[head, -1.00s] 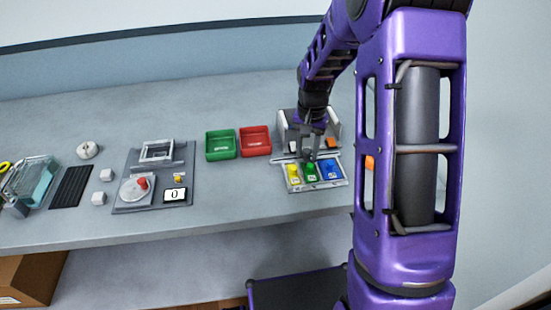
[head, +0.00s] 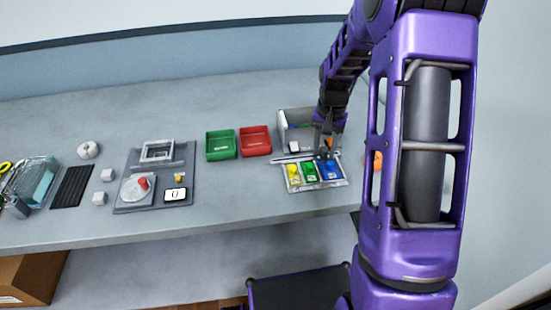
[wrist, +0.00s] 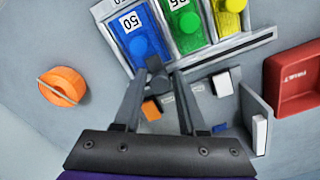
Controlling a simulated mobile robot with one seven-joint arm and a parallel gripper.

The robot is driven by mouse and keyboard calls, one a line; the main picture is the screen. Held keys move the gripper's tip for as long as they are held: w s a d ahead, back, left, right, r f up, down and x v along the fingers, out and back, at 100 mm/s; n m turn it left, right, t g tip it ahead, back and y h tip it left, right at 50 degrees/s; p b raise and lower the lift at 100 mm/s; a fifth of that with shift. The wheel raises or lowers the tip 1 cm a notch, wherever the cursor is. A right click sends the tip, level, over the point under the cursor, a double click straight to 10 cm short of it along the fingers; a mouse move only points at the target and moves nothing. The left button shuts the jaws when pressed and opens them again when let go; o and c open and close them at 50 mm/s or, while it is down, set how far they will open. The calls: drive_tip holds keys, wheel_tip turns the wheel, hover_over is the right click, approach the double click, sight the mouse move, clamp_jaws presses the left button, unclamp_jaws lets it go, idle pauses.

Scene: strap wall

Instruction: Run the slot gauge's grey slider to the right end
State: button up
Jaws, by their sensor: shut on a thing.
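The slot gauge's pale rail (head: 287,160) runs along the back edge of a panel with yellow, green and blue blocks; it also shows in the wrist view (wrist: 230,50). The grey slider (wrist: 154,63) is a small dark-grey piece on the rail, beside the blue block, towards the head view's right end. My gripper (wrist: 157,79) is shut on the slider, fingers angled in from both sides. In the head view my gripper (head: 327,153) hides the slider and the rail near it. I cannot tell whether the slider touches the end.
The blue block (wrist: 138,38) stands close to my fingertips. A grey open box (head: 296,121) stands behind the rail. Red (head: 255,140) and green (head: 221,145) bins stand left of the box.

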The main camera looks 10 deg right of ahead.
sight(335, 155)
drive_tip(key=shift+d, duration=1.75)
drive_tip(key=o, duration=0.6)
drive_tip(key=shift+c, duration=0.2)
drive_tip(key=shift+r, duration=0.2)
drive_tip(key=shift+r+p, duration=2.1)
drive_tip(key=shift+r, duration=0.75)
